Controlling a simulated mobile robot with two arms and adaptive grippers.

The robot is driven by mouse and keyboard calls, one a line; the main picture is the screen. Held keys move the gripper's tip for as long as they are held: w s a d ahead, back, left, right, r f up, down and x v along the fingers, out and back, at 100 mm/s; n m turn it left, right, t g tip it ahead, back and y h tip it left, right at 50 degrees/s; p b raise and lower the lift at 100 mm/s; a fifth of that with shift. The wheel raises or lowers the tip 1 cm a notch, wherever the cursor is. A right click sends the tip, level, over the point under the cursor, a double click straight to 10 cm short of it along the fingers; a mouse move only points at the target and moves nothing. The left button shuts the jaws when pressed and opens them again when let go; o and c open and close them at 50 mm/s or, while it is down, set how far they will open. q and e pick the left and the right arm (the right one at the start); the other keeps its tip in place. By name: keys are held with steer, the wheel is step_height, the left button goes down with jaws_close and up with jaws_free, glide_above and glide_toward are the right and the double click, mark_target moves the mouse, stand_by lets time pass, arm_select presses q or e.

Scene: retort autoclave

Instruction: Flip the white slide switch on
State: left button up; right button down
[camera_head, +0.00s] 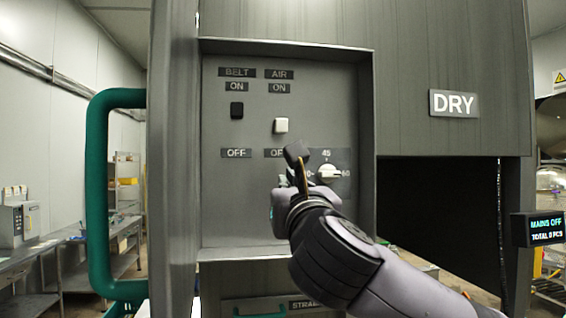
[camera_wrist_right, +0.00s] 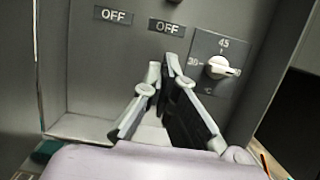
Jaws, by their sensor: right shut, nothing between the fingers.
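The white slide switch (camera_head: 281,126) is on the grey recessed panel (camera_head: 227,200), under the AIR and ON labels and above an OFF label. It sits a little lower than the black switch (camera_head: 237,110) to its left. My right gripper (camera_head: 297,155) is shut and empty, just below and slightly right of the white switch, and partly covers the OFF label. I cannot tell how far it is from the panel. In the right wrist view the closed fingertips (camera_wrist_right: 162,72) show below the OFF label (camera_wrist_right: 166,27); the white switch is not clearly seen there. My left gripper is not in view.
A white rotary knob (camera_head: 328,172) with a 45 mark is just right of my right gripper, and also shows in the right wrist view (camera_wrist_right: 219,67). The panel's side walls and lower ledge surround the recess. A green pipe handle (camera_head: 100,200) stands to the left.

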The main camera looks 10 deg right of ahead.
mark_target(281, 126)
steer(key=p+x, duration=0.2)
steer(key=x, duration=0.2)
steer(key=p+x, duration=0.2)
steer(key=x, duration=0.2)
steer(key=shift+w+r+p, duration=0.25)
steer(key=shift+r+p, duration=0.1)
steer(key=shift+p, duration=0.05)
steer(key=shift+w+r+p, duration=0.55)
steer(key=shift+r+p, duration=0.35)
steer(key=shift+r, duration=0.1)
steer(key=shift+s+r+p, duration=0.25)
steer(key=shift+r+p, duration=0.3)
steer(key=shift+r, duration=0.35)
steer(key=shift+w+f, duration=0.1)
steer(key=shift+w, duration=0.05)
